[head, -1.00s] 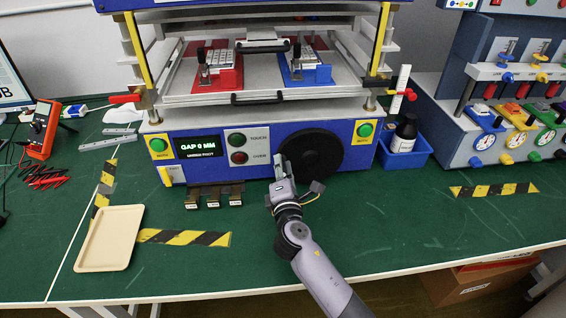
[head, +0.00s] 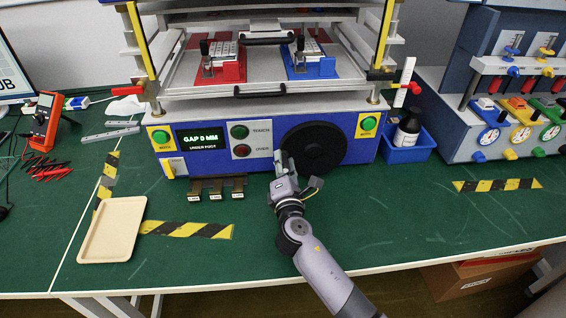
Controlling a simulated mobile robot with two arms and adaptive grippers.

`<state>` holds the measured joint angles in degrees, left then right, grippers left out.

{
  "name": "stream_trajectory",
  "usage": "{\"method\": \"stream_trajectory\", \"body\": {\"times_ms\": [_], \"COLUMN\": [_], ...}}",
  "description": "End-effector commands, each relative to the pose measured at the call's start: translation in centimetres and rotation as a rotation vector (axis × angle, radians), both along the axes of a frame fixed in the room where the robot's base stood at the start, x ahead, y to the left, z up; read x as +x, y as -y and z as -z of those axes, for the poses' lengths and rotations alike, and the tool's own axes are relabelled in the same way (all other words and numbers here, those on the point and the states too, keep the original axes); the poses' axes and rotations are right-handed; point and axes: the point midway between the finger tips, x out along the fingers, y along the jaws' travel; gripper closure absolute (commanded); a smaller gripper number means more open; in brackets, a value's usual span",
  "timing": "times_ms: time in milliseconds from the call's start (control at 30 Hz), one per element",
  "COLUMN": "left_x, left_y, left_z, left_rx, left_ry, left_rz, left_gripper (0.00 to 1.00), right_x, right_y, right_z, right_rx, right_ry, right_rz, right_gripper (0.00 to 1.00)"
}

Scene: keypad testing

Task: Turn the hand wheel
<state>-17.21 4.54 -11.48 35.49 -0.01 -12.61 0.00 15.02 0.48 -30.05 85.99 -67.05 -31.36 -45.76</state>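The hand wheel (head: 318,147) is a large black disc on the front of the blue and white test machine (head: 255,170), right of its buttons. My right gripper (head: 284,163) is at the wheel's lower left edge. I cannot tell whether it touches the wheel. Its fingers point up toward the machine, and whether they are open or shut is unclear. My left gripper is out of view.
Green buttons (head: 368,123) and a red button (head: 241,151) sit near the wheel. A blue bin (head: 405,154) with a dark bottle stands to the right. A beige tray (head: 112,228) lies at the left front.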

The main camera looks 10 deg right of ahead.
Motion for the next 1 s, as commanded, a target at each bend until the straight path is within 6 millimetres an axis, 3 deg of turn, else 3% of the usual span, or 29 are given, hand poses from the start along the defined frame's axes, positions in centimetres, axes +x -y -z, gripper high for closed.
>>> {"method": "stream_trajectory", "body": {"times_ms": [133,533,667,1000], "left_x": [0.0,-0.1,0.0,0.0], "left_y": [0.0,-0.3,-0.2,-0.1], "left_z": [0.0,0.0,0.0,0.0], "left_rx": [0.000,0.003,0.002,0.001], "left_ry": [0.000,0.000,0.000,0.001], "left_rz": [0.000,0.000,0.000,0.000], "left_gripper": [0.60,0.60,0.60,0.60], "right_x": [0.0,-0.6,-2.4,-9.5], "right_y": [0.1,0.1,0.1,0.1], "right_z": [-0.1,-0.1,0.0,0.0], "right_rx": [0.000,0.000,0.001,0.000], "right_ry": [0.002,0.002,0.001,0.000], "right_rz": [0.001,0.001,0.002,0.001], "right_gripper": [0.60,0.60,0.60,0.60]}}
